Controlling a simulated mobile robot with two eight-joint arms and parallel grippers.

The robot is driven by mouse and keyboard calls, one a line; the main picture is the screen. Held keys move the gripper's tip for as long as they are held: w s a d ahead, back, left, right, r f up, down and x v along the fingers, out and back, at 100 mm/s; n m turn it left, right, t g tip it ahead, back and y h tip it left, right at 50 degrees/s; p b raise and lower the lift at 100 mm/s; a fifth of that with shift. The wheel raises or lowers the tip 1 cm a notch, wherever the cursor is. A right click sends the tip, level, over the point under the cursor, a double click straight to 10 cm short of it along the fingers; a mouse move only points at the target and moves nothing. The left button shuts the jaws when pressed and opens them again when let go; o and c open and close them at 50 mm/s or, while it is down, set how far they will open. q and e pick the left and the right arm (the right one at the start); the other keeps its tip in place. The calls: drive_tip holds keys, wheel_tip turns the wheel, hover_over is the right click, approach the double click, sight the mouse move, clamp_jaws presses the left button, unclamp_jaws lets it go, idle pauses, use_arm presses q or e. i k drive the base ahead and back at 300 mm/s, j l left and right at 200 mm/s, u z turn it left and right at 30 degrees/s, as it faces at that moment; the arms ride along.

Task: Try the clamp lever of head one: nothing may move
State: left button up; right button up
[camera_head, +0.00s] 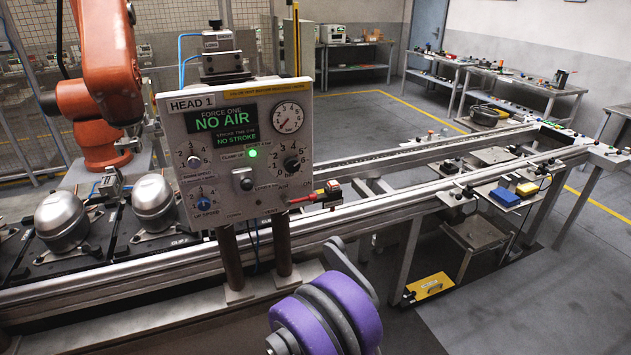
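The head one panel (268,205) stands in the middle left of the head view, labelled HEAD 1. Its green display (225,122) reads FORCE ONE, NO AIR and NO STROKE. A green lamp (253,153) is lit beside a small clamp label, whose full wording is hard to read. A red-handled lever (304,199) sticks out to the right from the panel's lower right edge and looks roughly level. I cannot tell for certain that it is the clamp lever. Neither gripper shows in this view.
Two domed metal compressors (62,216) sit on black pallets left of the panel. An orange robot arm (105,75) stands behind them. The conveyor rail (430,205) runs to the far right. A purple and grey ringed part (345,305) fills the bottom middle, near the panel's posts.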

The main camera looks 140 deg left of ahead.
sight(246, 184)
drive_tip(key=u, duration=5.15)
